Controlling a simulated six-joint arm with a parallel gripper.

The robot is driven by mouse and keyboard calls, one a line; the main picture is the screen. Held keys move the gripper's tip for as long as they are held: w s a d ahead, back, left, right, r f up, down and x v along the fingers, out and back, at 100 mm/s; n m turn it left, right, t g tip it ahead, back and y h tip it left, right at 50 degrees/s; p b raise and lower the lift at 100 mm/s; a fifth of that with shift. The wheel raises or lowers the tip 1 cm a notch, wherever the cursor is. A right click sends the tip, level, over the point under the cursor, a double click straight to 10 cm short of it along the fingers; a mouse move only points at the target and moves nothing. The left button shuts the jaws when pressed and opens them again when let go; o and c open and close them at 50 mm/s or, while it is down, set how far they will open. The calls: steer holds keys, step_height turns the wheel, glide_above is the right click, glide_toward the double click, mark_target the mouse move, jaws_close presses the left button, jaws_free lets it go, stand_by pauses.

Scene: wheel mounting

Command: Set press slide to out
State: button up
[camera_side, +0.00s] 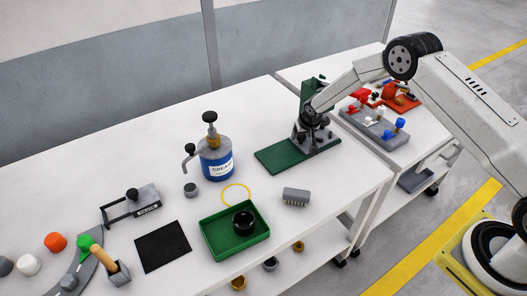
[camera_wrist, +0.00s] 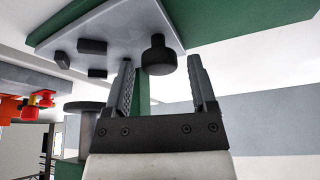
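The press is green, with an upright column (camera_side: 308,90) and a flat base plate (camera_side: 277,158) on the table. A grey plate with a black knob and small black blocks, apparently the press slide, fills the top of the wrist view (camera_wrist: 115,30); in the side view it is largely hidden behind my gripper (camera_side: 312,124). My gripper (camera_wrist: 163,75) is open, with its fingertips on either side of the black knob (camera_wrist: 158,55). A gap shows between the knob and each finger. I cannot tell how deep the knob sits between them.
A grey block with red, white and blue parts (camera_side: 375,130) stands right of the press. A blue grease can (camera_side: 215,163), a grey ribbed block (camera_side: 296,197) and a green tray (camera_side: 222,249) with a black ring (camera_side: 243,223) are to the left and front.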

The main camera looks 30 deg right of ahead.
jaws_close()
steer(key=a, duration=1.4)
steer(key=shift+a, duration=0.3)
jaws_free()
steer(key=shift+a, duration=0.1)
steer(key=shift+o, duration=1.2)
